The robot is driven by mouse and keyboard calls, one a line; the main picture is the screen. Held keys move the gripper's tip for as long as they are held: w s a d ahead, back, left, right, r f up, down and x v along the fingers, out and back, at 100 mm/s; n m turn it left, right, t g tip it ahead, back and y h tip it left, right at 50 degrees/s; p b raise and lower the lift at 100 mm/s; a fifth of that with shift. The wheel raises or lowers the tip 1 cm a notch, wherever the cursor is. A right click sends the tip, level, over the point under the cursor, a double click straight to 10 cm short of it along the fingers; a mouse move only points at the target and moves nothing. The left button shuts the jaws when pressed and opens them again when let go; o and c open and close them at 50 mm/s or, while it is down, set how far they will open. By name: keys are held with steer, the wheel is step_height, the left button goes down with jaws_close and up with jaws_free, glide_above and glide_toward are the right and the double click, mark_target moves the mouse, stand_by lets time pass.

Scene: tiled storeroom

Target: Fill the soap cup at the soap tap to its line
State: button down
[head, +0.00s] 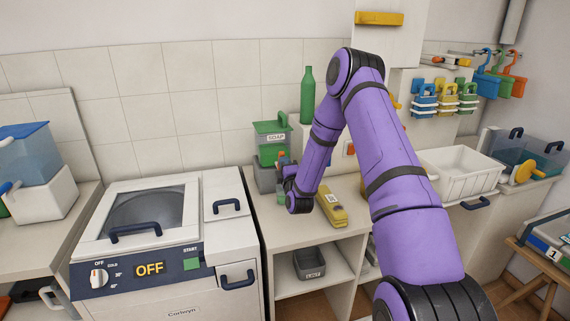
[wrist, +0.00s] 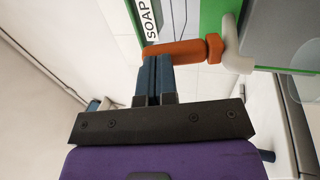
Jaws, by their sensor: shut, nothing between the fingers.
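The soap dispenser (head: 271,131) is green with a SOAP label and stands on the counter against the tiled wall. Its green front and label also fill the top of the wrist view (wrist: 207,15). An orange tap lever (wrist: 185,51) sticks out there beside a pale spout-like piece (wrist: 238,60). My gripper (wrist: 158,62) is shut and empty, its fingertips right at the lever's left part; whether they press on it I cannot tell. In the head view my gripper (head: 284,166) is at the dispenser's front, partly hidden by my arm. The soap cup and its line cannot be made out clearly.
A green bottle (head: 307,95) stands behind. The washer (head: 165,240), showing OFF, is at left; a white basin (head: 460,172) is at right. A grey LINT bin (head: 309,264) sits on the shelf below.

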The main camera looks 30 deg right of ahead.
steer(key=g, duration=0.1)
steer(key=w+r+g, duration=0.1)
steer(key=shift+w+d+r+g+y, duration=0.15)
steer(key=shift+w+d+g+y, duration=0.1)
steer(key=shift+g+y, duration=0.05)
stand_by(0.4)
